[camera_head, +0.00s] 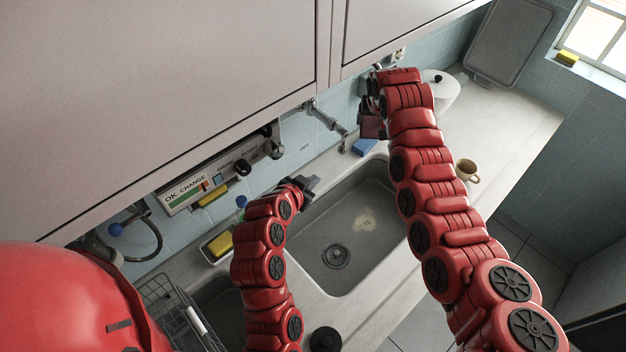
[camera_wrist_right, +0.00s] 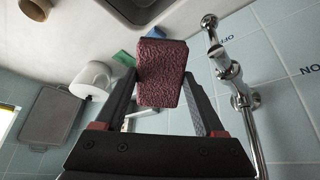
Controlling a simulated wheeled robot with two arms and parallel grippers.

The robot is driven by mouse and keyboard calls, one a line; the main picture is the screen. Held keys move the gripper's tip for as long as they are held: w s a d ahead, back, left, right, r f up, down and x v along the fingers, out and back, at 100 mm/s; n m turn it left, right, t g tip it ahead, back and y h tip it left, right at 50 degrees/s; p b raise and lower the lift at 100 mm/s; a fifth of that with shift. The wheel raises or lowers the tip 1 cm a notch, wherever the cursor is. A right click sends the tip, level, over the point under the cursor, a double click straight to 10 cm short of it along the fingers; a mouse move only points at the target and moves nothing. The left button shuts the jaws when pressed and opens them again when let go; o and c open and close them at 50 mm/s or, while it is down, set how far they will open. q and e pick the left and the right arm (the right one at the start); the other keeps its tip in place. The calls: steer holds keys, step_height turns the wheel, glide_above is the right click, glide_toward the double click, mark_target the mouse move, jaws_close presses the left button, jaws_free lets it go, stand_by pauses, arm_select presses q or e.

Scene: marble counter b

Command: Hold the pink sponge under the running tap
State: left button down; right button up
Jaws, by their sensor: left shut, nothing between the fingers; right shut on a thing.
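The pink sponge (camera_wrist_right: 162,75), dark reddish here, is gripped between the two fingers of my right gripper (camera_wrist_right: 160,95). In the head view the sponge (camera_head: 372,128) shows below the right gripper (camera_head: 370,108), above the counter behind the sink and right of the tap. The metal tap (camera_head: 328,118) comes out from the wall with its spout end near the sink's back edge. In the right wrist view the tap (camera_wrist_right: 222,62) stands beside the sponge, apart from it. I cannot make out a water stream. My left gripper (camera_head: 308,184) is shut and empty at the sink's left back edge.
The grey sink (camera_head: 315,270) has a pale patch and drain inside. A blue sponge (camera_head: 363,147) lies behind it. A mug (camera_head: 467,170), paper roll (camera_head: 442,92) and leaning tray (camera_head: 507,40) are to the right. A yellow sponge (camera_head: 218,244) and wire rack (camera_head: 170,305) are left.

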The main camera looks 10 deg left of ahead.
steer(key=shift+s+f+b, duration=0.1)
steer(key=shift+s+b, duration=0.5)
steer(key=shift+s, duration=0.15)
steer(key=shift+s+d, duration=0.1)
steer(key=shift+s, duration=0.35)
steer(key=s+b, duration=0.1)
steer(key=s, duration=0.1)
steer(key=s+b, duration=0.1)
steer(key=b, duration=0.1)
steer(key=s+b, duration=0.2)
steer(key=shift+s+d, duration=0.3)
steer(key=shift+d, duration=0.1)
steer(key=shift+r, duration=0.2)
steer(key=s+r+p, duration=0.4)
steer(key=s+p, duration=0.1)
steer(key=p, duration=0.2)
steer(key=shift+d, duration=0.35)
